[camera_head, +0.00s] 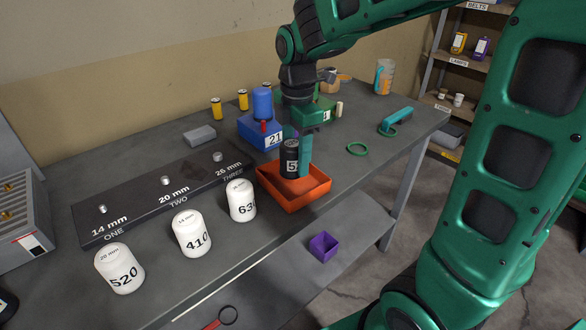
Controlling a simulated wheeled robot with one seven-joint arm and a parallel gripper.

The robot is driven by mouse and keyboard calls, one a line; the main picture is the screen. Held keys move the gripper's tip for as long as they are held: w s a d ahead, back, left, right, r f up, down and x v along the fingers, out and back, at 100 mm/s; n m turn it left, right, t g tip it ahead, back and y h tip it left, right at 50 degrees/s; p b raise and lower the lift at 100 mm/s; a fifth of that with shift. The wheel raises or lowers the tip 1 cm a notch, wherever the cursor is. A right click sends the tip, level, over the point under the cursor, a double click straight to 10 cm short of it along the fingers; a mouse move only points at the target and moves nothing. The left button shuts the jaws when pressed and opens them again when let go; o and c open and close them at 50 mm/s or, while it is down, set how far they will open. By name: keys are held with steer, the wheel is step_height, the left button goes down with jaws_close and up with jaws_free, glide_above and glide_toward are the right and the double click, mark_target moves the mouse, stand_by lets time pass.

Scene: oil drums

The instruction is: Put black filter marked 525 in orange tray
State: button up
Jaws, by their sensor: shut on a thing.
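A black filter (289,160) with a white number starting with 5 is at the orange tray (301,201). The rest of its number is hidden by my gripper. My gripper (298,157) is shut on the black filter, with a teal finger along its right side. The filter is upright, over or in the tray; I cannot tell whether its base touches the tray floor. The orange tray stands near the front edge of the grey table.
White filters marked 520 (119,268), 410 (191,234) and 630 (242,201) stand left of the tray, before a black board (150,211) with posts. A blue box marked 21 (258,133) stands behind. A green ring (357,149) lies right. A purple box (324,246) sits on the lower shelf.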

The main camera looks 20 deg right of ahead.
steer(key=shift+f, duration=1.95)
steer(key=shift+f, duration=0.1)
steer(key=o, duration=1.3)
step_height(320, 180, up, 12)
steer(key=shift+s+r, duration=0.1)
steer(key=shift+r, duration=0.05)
steer(key=s+d+f+m, duration=0.3)
steer(key=s+d+m, duration=0.2)
steer(key=s+m, duration=0.2)
steer(key=s+d+f+m, duration=0.3)
steer(key=s+d+m, duration=0.3)
steer(key=s+m, duration=0.2)
steer(key=s+d+f+m, duration=0.4)
steer(key=s+m, duration=0.4)
steer(key=m, duration=0.2)
steer(key=shift+s+d, duration=0.1)
steer(key=shift+d, duration=0.6)
